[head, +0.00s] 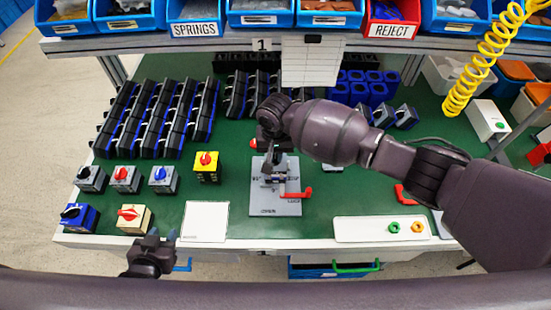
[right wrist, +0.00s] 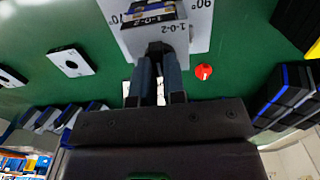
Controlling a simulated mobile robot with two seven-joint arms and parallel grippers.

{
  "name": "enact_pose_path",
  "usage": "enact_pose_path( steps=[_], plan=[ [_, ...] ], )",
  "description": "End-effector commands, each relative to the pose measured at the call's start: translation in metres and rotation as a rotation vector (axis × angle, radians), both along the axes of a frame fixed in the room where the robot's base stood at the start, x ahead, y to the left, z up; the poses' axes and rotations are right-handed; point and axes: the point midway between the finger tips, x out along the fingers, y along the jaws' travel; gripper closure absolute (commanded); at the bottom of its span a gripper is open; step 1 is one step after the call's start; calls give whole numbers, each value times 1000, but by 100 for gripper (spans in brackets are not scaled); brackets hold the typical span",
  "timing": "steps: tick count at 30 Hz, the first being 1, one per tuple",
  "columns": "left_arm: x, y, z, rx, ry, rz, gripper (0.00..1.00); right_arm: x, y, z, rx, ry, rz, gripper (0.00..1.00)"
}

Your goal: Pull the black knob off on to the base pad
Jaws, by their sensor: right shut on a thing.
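A grey base plate (head: 270,207) with angle marks stands at the middle front of the table and bears a switch (head: 274,178) and a red lever (head: 298,194). My right gripper (head: 273,158) is over the switch, pointing down. In the right wrist view my right gripper (right wrist: 158,55) is shut at the switch (right wrist: 150,32), which is labelled 1-0-2. The black knob is mostly hidden between its fingertips. I cannot tell whether it is clear of the switch. My left gripper (head: 162,236) is open and empty at the table's front edge. A blank white pad (head: 205,222) lies left of the plate.
A white tray (head: 372,230) with coloured rings lies front right. Bins (head: 194,18) line the shelf above.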

Motion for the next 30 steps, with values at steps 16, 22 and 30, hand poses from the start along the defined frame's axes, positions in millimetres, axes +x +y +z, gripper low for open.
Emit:
enact_pose_path(
  steps=[16, 22, 30],
  plan=[
    [0, 0, 6, 0, 0, 0, 62, 0, 0, 22, 0, 1, -1, 100],
    [0, 0, 7, 0, -1, 0, 62, 0, 0, 30, 0, 0, 0, 100],
    [0, 0, 7, 0, -1, 0, 62, 0, 0, 40, -1, 1, 0, 100]
  ],
)
